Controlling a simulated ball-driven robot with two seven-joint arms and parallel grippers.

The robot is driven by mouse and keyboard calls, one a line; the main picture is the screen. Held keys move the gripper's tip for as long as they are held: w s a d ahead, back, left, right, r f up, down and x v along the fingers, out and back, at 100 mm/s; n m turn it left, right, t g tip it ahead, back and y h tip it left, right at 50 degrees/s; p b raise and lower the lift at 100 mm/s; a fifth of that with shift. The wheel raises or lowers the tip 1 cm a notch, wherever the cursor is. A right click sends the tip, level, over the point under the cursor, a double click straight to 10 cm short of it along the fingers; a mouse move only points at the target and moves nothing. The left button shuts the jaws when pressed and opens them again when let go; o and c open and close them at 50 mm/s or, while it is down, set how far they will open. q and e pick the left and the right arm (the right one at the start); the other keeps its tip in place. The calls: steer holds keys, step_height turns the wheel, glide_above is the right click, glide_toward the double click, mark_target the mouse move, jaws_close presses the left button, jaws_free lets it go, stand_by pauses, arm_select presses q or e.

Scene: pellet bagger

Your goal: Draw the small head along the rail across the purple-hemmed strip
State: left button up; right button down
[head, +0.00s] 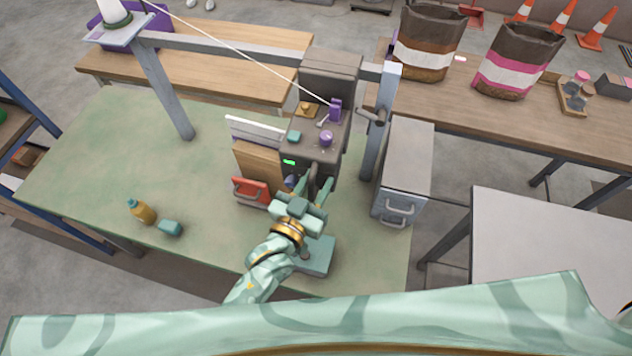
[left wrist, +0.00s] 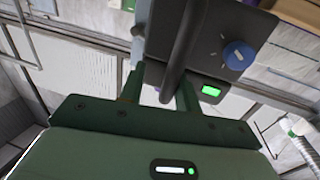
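My left gripper (head: 315,184) is at the handle, below the display. In the left wrist view the bar runs between the spread fingers (left wrist: 160,88), with a gap beside the left finger. Left of the head stand a white panel (head: 250,130) and a brown panel (head: 257,163) with a red handled clamp (head: 250,190). I cannot make out which is the purple-hemmed strip. My right gripper is out of view.
A grey post (head: 380,120) and a drawer cabinet (head: 408,165) stand close right of the head. A thread runs from the white cone (head: 116,12) to the head. A bottle (head: 142,212) and a teal block (head: 170,228) sit on the otherwise mostly clear green table (head: 90,160).

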arm_select(q)
steer(key=shift+s, duration=0.1)
steer(key=b+v, duration=0.1)
steer(key=v, duration=1.5)
steer(key=shift+b, duration=0.35)
steer(key=shift+a, duration=0.15)
